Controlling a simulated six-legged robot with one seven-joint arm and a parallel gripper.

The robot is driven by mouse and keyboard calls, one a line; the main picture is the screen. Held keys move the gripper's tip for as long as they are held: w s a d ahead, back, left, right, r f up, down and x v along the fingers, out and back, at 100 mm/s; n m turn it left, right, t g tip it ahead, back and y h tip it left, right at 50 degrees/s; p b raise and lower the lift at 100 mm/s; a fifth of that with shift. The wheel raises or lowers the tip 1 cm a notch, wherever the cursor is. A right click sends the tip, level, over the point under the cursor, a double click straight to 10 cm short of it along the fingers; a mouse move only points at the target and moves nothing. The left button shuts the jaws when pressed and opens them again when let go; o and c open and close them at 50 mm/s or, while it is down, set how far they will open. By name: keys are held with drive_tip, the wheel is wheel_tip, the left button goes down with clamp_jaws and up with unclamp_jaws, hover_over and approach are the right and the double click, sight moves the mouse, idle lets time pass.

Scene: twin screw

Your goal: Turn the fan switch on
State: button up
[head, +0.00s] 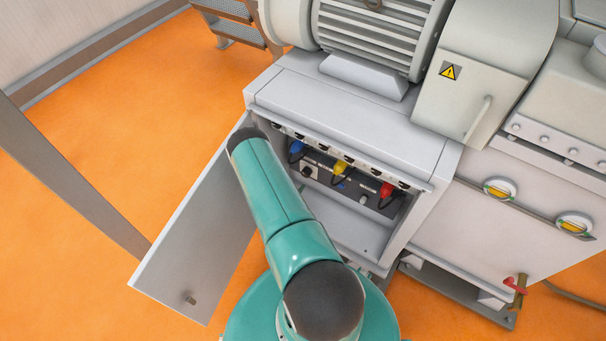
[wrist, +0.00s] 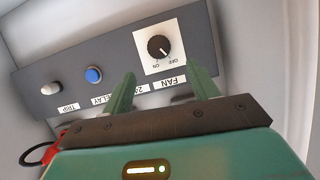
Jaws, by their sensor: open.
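The fan switch (wrist: 159,47) is a black round knob on a white square plate marked OFF and ON, above a FAN label (wrist: 169,80). The wrist view shows it upside down. Its pale pointer line seems to lean toward the OFF side, but it is small. My gripper (wrist: 161,86) is open, its two green fingers apart on either side below the knob in the picture. No finger is seen touching the knob. In the head view, the white switch plate (head: 309,171) shows inside the open cabinet; my arm hides the gripper there.
The control panel (wrist: 120,65) also has a blue button (wrist: 93,75) and a pale toggle (wrist: 51,88). Blue, yellow and red plugs (head: 386,190) hang above it. The cabinet door (head: 190,245) stands open at left. Cabinet walls and top edge closely surround the opening.

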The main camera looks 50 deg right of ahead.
sight(306, 175)
drive_tip(key=x, duration=0.9)
drive_tip(key=shift+d+f, duration=0.15)
drive_tip(key=shift+d, duration=0.1)
drive_tip(key=c, duration=1)
drive_tip(key=m+t, duration=0.2)
drive_tip(key=m, duration=0.1)
drive_tip(key=m+t, duration=0.1)
drive_tip(key=shift+s+f+m, duration=0.15)
drive_tip(key=shift+s+m, duration=0.15)
drive_tip(key=m+t+h, duration=0.1)
drive_tip(key=m+t, duration=0.1)
drive_tip(key=m, duration=0.2)
drive_tip(key=shift+f, duration=0.1)
